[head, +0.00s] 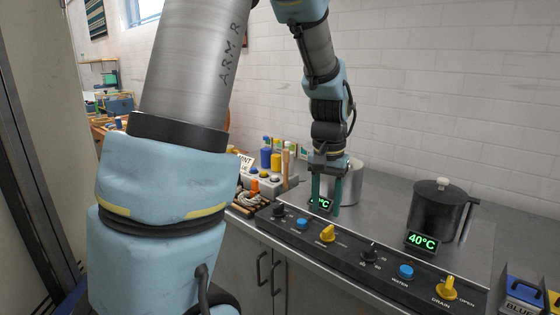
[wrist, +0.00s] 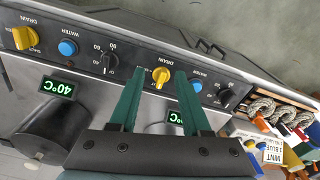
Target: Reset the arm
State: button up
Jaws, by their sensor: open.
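My gripper (head: 327,202) hangs with its dark green fingers pointing down, over the counter in front of the left, light metal pot (head: 352,185). In the wrist view, my gripper (wrist: 158,80) has its fingers apart with nothing between them. The yellow knob (wrist: 161,76) of the control panel appears beyond the gap between the fingertips. My gripper hides part of the light pot and part of its green display (head: 320,203). I cannot tell how high the fingertips are above the counter.
A dark lidded pot (head: 437,210) stands right, behind a display reading 40°C (head: 422,241). The control panel (head: 385,279) with several knobs runs along the counter's front. A blue bin (head: 524,293) is at lower right.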

jog(key=s+a+f+n, duration=0.1)
jog(key=s+a+n, duration=0.1)
jog(key=a, duration=0.7)
jog(key=s+a+f+n+t, duration=0.1)
jog(key=s+a, duration=0.3)
jog(key=a, duration=0.6)
jog(key=shift+n, duration=0.9)
jog(key=shift+s+f, duration=0.1)
